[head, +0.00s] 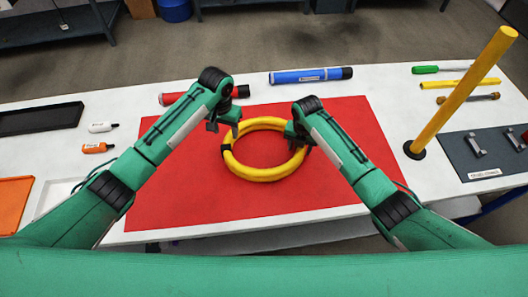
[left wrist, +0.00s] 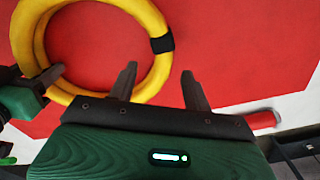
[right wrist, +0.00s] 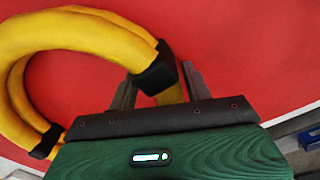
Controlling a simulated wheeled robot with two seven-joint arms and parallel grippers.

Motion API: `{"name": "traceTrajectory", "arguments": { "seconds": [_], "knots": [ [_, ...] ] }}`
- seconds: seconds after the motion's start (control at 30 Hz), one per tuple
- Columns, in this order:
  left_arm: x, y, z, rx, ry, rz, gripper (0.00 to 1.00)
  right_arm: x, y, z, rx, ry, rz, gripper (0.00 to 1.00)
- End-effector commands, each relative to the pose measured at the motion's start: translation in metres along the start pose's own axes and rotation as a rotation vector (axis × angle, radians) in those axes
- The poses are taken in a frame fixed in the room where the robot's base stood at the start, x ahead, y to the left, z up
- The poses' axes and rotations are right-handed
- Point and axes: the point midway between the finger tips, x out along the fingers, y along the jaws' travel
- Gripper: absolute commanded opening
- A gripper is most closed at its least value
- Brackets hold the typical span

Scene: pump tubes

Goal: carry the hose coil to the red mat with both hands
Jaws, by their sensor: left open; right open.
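The yellow hose coil (head: 240,167) lies on the red mat (head: 340,180), near its middle, with black bands around it. It also shows in the left wrist view (left wrist: 160,75) and the right wrist view (right wrist: 75,30). My left gripper (head: 224,127) is open at the coil's upper left; in its wrist view the fingers (left wrist: 158,85) are spread, with the coil beside the left finger. My right gripper (head: 302,140) is open at the coil's upper right; in its wrist view the fingers (right wrist: 157,85) stand on either side of the hose near a black band.
A red tube (head: 175,98) and a blue tube (head: 311,75) lie behind the mat. A yellow post (head: 460,95) stands at the right beside a dark plate (head: 480,165). A black tray (head: 40,118), small bottles and an orange tray (head: 12,200) are at the left.

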Motion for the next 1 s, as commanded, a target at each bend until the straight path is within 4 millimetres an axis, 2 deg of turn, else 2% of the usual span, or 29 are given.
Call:
{"name": "traceTrajectory", "arguments": {
  "seconds": [0.1,0.27,0.37,0.7,0.9,1.0],
  "knots": [
    [-0.014,0.0,0.0,0.0,0.001,0.0,0.5,0.0,0.0,0.0,0.0,0.0,0.0,0.5],
    [-0.02,0.0,0.0,-0.001,-0.001,-0.001,0.5,-0.005,0.0,0.001,0.0,-0.001,0.0,0.5],
    [-0.021,0.0,0.0,0.0,-0.001,-0.001,0.5,-0.018,0.0,0.001,0.0,-0.002,0.002,0.5],
    [-0.02,0.0,0.0,0.0,-0.001,-0.001,0.5,-0.089,0.0,0.001,-0.001,-0.003,0.002,0.5],
    [-0.02,0.0,0.0,0.0,-0.001,-0.001,0.5,-0.114,0.0,0.001,0.0,-0.001,0.0,0.5],
    [-0.02,0.0,0.0,0.0,-0.001,-0.001,0.5,-0.119,0.0,0.001,0.001,-0.001,0.0,0.5]
  ]
}}
